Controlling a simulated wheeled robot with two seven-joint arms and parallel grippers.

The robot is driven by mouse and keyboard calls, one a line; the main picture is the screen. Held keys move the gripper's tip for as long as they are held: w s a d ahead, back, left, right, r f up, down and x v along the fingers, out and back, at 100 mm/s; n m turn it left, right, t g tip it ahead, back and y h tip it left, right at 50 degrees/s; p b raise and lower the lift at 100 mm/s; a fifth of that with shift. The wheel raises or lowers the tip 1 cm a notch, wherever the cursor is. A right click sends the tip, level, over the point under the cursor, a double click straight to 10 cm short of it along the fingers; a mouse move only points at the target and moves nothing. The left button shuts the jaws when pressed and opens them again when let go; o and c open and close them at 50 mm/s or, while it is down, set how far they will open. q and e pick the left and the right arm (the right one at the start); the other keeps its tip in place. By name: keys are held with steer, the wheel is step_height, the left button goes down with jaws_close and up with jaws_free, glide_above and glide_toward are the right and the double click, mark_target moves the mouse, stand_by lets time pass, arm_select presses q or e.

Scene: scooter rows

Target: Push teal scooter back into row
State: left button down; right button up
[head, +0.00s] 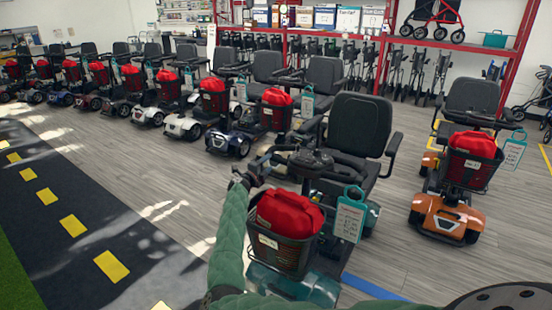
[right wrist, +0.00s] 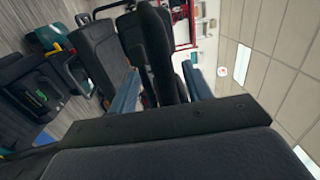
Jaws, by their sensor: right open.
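The teal scooter (head: 300,285) stands close in front of me, forward of the row, with a black seat (head: 358,125), a red bag (head: 290,213) in its front basket and a teal price tag (head: 349,218). My right gripper (head: 243,180) is at the handlebar's left end in the head view. I cannot tell whether it touches the handlebar. In the right wrist view its two blue-grey fingers (right wrist: 161,72) are apart, with black seat shapes beyond them and nothing clearly held. My left gripper is not in view.
An orange scooter (head: 445,215) stands to the right, and a row of several scooters (head: 235,115) runs away to the left. Blue tape (head: 375,289) marks the floor beside the teal scooter. A dark lane with yellow dashes (head: 72,228) is clear at left. Red shelving (head: 480,48) stands behind.

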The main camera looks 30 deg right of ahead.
mark_target(274, 160)
steer(key=shift+s+d+r+m+g+h, duration=0.1)
steer(key=shift+d+r+m+g+h, duration=0.1)
steer(key=shift+d+m+g+h, duration=0.15)
steer(key=p+x, duration=0.1)
steer(key=x, duration=0.3)
steer(key=shift+d, duration=0.7)
steer(key=shift+x, duration=0.95)
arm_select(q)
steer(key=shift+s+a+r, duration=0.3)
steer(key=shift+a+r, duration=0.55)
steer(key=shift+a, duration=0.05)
arm_select(e)
steer(key=shift+f, duration=0.15)
jaws_close()
